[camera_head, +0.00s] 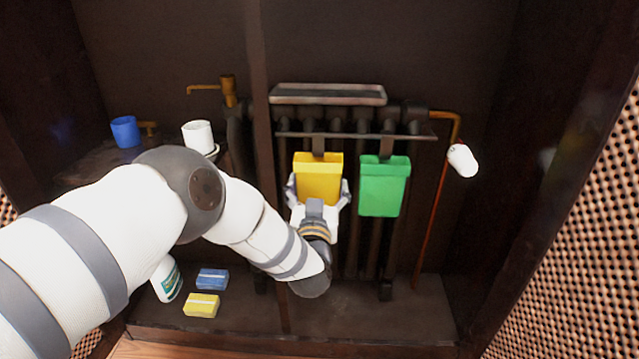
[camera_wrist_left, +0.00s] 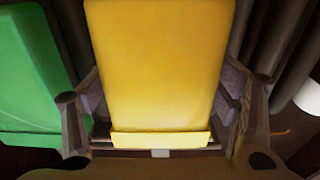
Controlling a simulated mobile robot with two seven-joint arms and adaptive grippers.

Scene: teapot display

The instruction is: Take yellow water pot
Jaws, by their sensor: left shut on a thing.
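The yellow water pot (camera_head: 318,176) hangs on the front of the radiator in the head view, beside a green pot. My left gripper (camera_head: 318,192) is shut on the yellow pot, with one finger on each side of it. In the left wrist view the yellow pot (camera_wrist_left: 160,70) fills the middle, between the two fingers of my left gripper (camera_wrist_left: 160,105). The pot's hanger at the top shows in the head view, still at the radiator. My right gripper is not in view.
The green pot (camera_head: 384,186) hangs close to the right on the radiator (camera_head: 370,245). A metal shelf (camera_head: 328,94) is above. A blue cup (camera_head: 125,131) and a white cup (camera_head: 198,136) stand at left. A bottle (camera_head: 166,279), blue sponge (camera_head: 212,279) and yellow sponge (camera_head: 201,305) are below.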

